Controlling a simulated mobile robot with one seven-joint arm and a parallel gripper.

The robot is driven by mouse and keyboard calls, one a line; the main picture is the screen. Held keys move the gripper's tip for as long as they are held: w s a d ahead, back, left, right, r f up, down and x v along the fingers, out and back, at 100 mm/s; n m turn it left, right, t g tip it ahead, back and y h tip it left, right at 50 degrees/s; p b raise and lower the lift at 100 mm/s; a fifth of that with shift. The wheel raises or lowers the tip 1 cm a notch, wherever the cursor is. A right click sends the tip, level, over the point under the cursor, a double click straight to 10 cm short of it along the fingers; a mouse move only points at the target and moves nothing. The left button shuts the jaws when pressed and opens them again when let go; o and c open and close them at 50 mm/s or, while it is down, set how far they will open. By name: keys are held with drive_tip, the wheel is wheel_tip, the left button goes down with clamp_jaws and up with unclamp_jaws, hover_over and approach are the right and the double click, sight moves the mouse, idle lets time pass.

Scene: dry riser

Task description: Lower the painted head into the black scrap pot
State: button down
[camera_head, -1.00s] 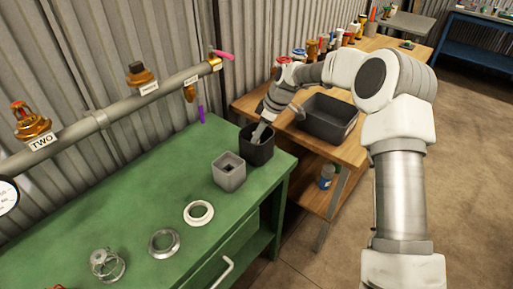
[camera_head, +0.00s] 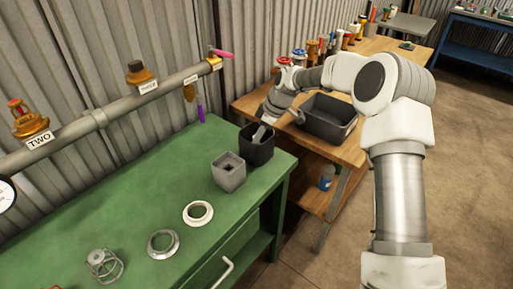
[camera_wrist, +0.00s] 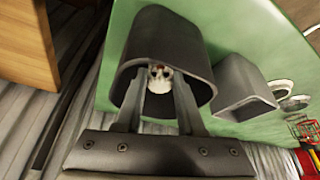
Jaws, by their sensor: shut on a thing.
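The black scrap pot (camera_head: 256,152) stands at the far right corner of the green bench. My gripper (camera_head: 262,133) reaches down into its mouth. In the wrist view, the pot's open mouth (camera_wrist: 190,48) surrounds the fingertips. My gripper (camera_wrist: 158,82) is shut on a small whitish head (camera_wrist: 160,75) with a reddish spot, held between the fingertips inside the pot. The head is hidden in the body view. I cannot tell whether it touches the pot's bottom.
A grey pot (camera_head: 229,173) stands close beside the black one. A dark bin (camera_head: 328,119) sits on the wooden table. A pipe (camera_head: 130,108) runs along the wall.

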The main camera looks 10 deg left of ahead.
drive_tip(key=shift+f+b, duration=0.75)
drive_tip(key=shift+f, duration=0.45)
idle(0.4)
drive_tip(key=shift+c, duration=2.2)
unclamp_jaws()
drive_tip(key=p+v, duration=0.2)
drive_tip(key=v, duration=1.5)
drive_tip(key=shift+r, duration=0.3)
drive_tip(key=s+d+r+m+t+h+p, duration=0.15)
drive_tip(key=s+d+r+m, duration=0.25)
drive_tip(key=s+r, duration=0.4)
drive_tip(key=s+d+r+m+t+h+p, duration=0.1)
drive_tip(key=s+d+r+m+h+p, duration=0.4)
drive_tip(key=s, duration=0.6)
drive_tip(key=s+d+m+t+y, duration=0.1)
drive_tip(key=s+d+m, duration=0.1)
drive_tip(key=s, duration=0.6)
drive_tip(key=s+d+r+m+t+y, duration=0.1)
drive_tip(key=s+d+m, duration=0.2)
drive_tip(key=s, duration=0.6)
drive_tip(key=shift+d+r+m, duration=0.3)
drive_tip(key=shift+d+m, duration=0.05)
drive_tip(key=shift+m, duration=0.65)
